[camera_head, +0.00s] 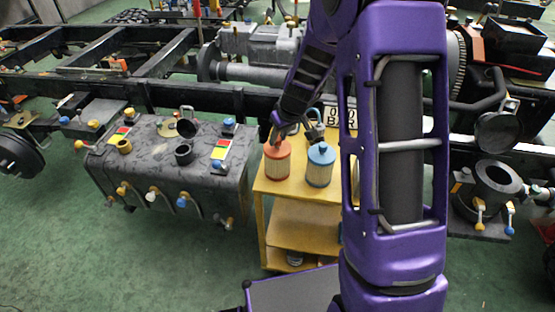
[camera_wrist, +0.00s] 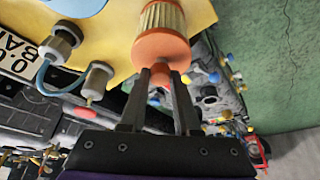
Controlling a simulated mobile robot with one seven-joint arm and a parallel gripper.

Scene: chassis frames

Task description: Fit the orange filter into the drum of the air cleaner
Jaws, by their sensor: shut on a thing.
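The orange filter (camera_head: 277,163), a pleated cream cylinder with orange end caps, is upright at the left of the yellow cart's top. It shows in the wrist view (camera_wrist: 163,45) with its orange cap towards me. My gripper (camera_wrist: 160,76) is shut on the small orange knob on this cap; in the head view my gripper (camera_head: 278,132) is directly above the filter. I cannot tell whether the filter's base touches the cart. A dark open-topped cylinder (camera_head: 486,187) with yellow and blue latches, at the right, looks like the air cleaner drum; its mouth is empty.
A blue filter (camera_head: 320,168) stands close right of the orange one on the yellow cart (camera_head: 304,191). A dark tank (camera_head: 150,165) with coloured caps is left of the cart. Black chassis rails (camera_head: 190,95) run behind. My purple arm hides much between cart and drum.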

